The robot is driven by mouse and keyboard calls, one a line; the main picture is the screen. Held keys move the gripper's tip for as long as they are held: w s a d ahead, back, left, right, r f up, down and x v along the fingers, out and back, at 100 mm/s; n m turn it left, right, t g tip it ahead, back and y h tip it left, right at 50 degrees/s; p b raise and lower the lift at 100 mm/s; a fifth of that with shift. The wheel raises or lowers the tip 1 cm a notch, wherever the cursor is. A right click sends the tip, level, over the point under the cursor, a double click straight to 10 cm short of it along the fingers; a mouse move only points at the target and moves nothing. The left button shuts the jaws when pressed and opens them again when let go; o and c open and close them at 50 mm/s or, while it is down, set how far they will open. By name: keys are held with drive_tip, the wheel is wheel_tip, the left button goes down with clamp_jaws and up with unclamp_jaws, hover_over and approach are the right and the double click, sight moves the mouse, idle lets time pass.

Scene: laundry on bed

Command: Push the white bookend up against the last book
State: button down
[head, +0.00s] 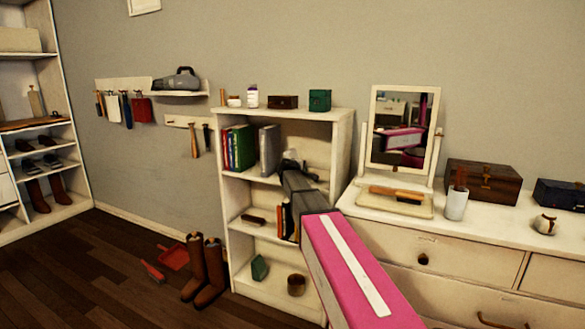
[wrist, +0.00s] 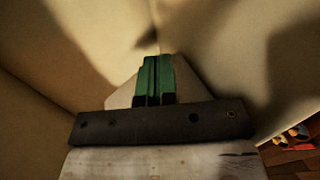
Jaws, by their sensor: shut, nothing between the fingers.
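A row of upright books stands at the left of the bookcase's upper shelf. It has red and blue books, a green book (head: 242,148) and a grey book (head: 268,150) at its right end. My gripper (head: 290,157) reaches onto this shelf just right of the grey book; I cannot tell if they touch. The wrist view shows its green fingers (wrist: 155,80) closed together and empty. A pale angular shape (wrist: 120,95) shows behind the fingers there; I cannot tell if it is the white bookend. In the head view my gripper and arm hide that part of the shelf.
The white bookcase (head: 342,135) has walls close around my gripper. Small jars and a green box (head: 320,100) stand on its top. A white dresser (head: 450,246) with a mirror stands to the right. Brown boots (head: 207,270) stand on the floor to the left.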

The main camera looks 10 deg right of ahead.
drive_tip(key=shift+w+a, duration=0.7)
drive_tip(key=shift+a, duration=0.35)
drive_tip(key=shift+w+a, duration=0.7)
drive_tip(key=shift+a, duration=0.35)
drive_tip(key=shift+w+a, duration=0.7)
drive_tip(key=shift+a, duration=0.35)
drive_tip(key=shift+s+d, duration=0.15)
drive_tip(key=shift+d, duration=0.05)
drive_tip(key=shift+s+d, duration=0.75)
drive_tip(key=shift+d, duration=0.35)
drive_tip(key=s+a, duration=0.7)
drive_tip(key=s, duration=0.4)
drive_tip(key=shift+s+a, duration=0.3)
drive_tip(key=shift+a, duration=0.1)
drive_tip(key=s+d+f+m+g+y, duration=0.1)
drive_tip(key=s+d+f+m+g, duration=0.3)
drive_tip(key=s+f, duration=0.6)
drive_tip(key=s+d+f+m+g+y, duration=0.1)
drive_tip(key=s+f+m+g+y, duration=0.2)
drive_tip(key=s+f, duration=0.6)
drive_tip(key=s+d+f+m+g+y, duration=0.2)
drive_tip(key=s+f, duration=0.8)
drive_tip(key=s, duration=0.6)
drive_tip(key=m+g+y, duration=0.1)
drive_tip(key=m+g, duration=0.1)
drive_tip(key=shift+s+g+y, duration=0.15)
drive_tip(key=shift+g+y, duration=0.15)
drive_tip(key=shift+y, duration=0.1)
